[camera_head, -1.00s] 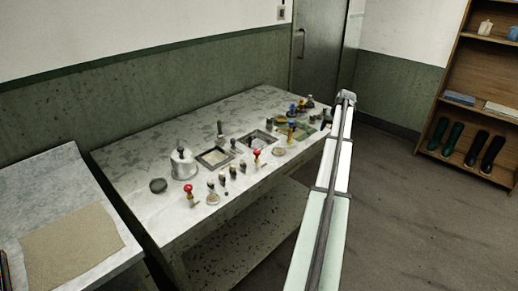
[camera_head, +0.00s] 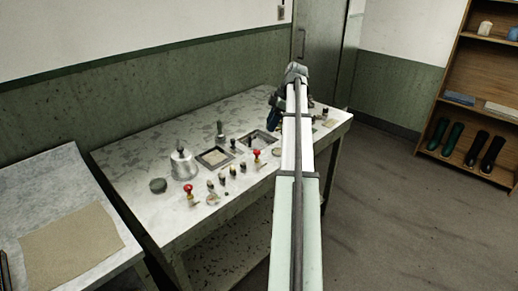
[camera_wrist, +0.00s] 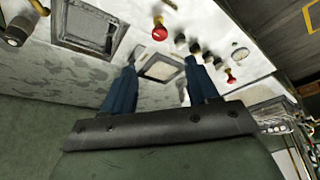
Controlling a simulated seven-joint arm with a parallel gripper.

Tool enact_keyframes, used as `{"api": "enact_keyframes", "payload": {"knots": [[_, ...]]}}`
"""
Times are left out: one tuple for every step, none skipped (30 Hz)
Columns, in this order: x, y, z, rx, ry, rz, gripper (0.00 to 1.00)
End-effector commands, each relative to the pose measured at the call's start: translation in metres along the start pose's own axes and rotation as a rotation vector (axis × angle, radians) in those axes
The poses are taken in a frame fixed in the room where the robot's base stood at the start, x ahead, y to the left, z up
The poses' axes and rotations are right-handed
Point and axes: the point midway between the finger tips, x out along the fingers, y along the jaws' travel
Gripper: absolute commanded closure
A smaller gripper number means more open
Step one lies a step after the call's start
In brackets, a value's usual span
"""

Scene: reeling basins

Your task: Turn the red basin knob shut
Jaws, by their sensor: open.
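Two red knobs stand on the speckled table near its front edge. One red knob (camera_head: 257,153) is by the right square basin (camera_head: 245,139); the other red knob (camera_head: 188,189) is farther left, forward of the left square basin (camera_head: 214,167). I cannot tell which knob the task means. In the wrist view the knobs show as one red knob (camera_wrist: 159,32) and another red knob (camera_wrist: 231,77). My gripper (camera_head: 273,118) is over the right part of the table, its blue fingers (camera_wrist: 161,66) open and empty. Both knobs are beyond the fingers.
A metal pot (camera_head: 184,166) and a dark round piece (camera_head: 158,185) stand left of the basins. Several small dark knobs (camera_head: 222,178) line the front. A side table (camera_head: 50,190) with a tan mat is at left.

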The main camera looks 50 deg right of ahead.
Motion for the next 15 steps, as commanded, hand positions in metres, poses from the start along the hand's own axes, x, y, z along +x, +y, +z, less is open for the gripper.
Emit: {"api": "enact_keyframes", "payload": {"knots": [[0.004, -0.001, 0.000, -0.004, 0.001, -0.002, 0.41], [0.007, -0.001, 0.000, -0.004, 0.001, -0.003, 0.41], [0.011, -0.001, 0.000, -0.003, 0.001, -0.003, 0.41], [0.015, -0.001, 0.000, -0.003, 0.001, -0.003, 0.41], [0.019, -0.001, 0.000, -0.002, 0.001, -0.003, 0.41], [0.025, -0.001, 0.000, -0.002, 0.001, -0.002, 0.41], [0.030, -0.001, 0.000, -0.001, 0.000, -0.002, 0.41], [0.035, -0.001, 0.000, -0.001, 0.001, -0.003, 0.41], [0.043, -0.002, 0.001, -0.001, 0.001, -0.003, 0.41], [0.048, -0.001, 0.000, -0.001, 0.001, -0.003, 0.41], [0.053, -0.001, 0.000, -0.001, 0.000, -0.002, 0.41], [0.060, -0.001, 0.000, -0.001, 0.000, -0.002, 0.41], [0.066, -0.001, 0.000, -0.001, 0.001, -0.003, 0.41], [0.071, -0.001, 0.000, 0.000, 0.001, -0.003, 0.41], [0.078, -0.001, 0.000, 0.000, 0.001, -0.002, 0.41]]}}
